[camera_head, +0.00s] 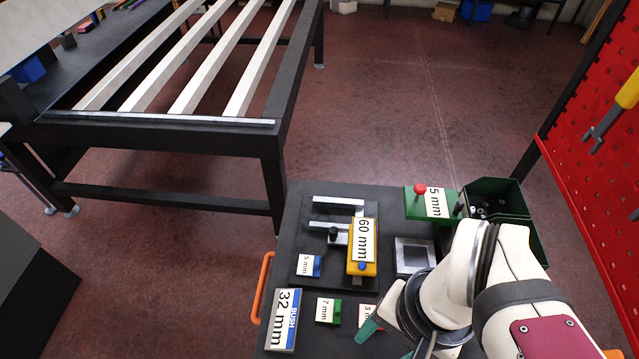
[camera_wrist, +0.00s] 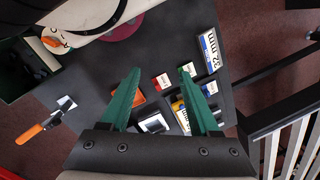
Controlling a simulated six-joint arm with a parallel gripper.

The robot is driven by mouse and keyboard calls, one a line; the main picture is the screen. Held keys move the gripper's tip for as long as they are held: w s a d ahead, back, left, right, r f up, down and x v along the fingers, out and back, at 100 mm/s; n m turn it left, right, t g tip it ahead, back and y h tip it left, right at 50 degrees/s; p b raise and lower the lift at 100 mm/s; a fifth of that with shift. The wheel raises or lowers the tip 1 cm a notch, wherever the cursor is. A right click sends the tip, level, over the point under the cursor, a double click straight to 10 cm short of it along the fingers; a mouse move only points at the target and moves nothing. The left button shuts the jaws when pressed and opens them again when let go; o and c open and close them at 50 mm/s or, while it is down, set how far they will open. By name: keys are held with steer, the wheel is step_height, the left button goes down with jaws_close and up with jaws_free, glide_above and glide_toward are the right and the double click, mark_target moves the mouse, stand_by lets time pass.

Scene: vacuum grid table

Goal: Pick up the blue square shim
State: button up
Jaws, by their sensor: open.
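The blue shim (camera_head: 315,265) is a small blue piece with a white "5 mm" label, lying on the dark plate (camera_head: 299,226) left of the yellow "60 mm" block (camera_head: 362,246). In the wrist view, the blue shim (camera_wrist: 209,89) shows right of the right finger. My gripper (camera_head: 367,332) is at the front of the tabletop, right of and nearer than the shim. In the wrist view, my gripper (camera_wrist: 159,72) has its green fingers wide apart with nothing held between them, above the table.
A blue-white "32 mm" box (camera_head: 285,319), green "7 mm" piece (camera_head: 336,312) and partly hidden red "3 mm" piece (camera_head: 365,313) lie near the front. A grey square frame (camera_head: 413,256) and green bins (camera_head: 490,193) stand to the right. An orange-handled tool (camera_wrist: 30,133) lies at left.

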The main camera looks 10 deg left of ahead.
steer(key=w+a+m+h, duration=0.1)
steer(key=w+a+m, duration=0.3)
steer(key=w, duration=0.6)
steer(key=m, duration=0.8)
glide_above(315, 261)
step_height(315, 261, down, 5)
steer(key=shift+h, duration=0.4)
step_height(315, 261, down, 15)
steer(key=shift+r, duration=0.1)
jaws_close()
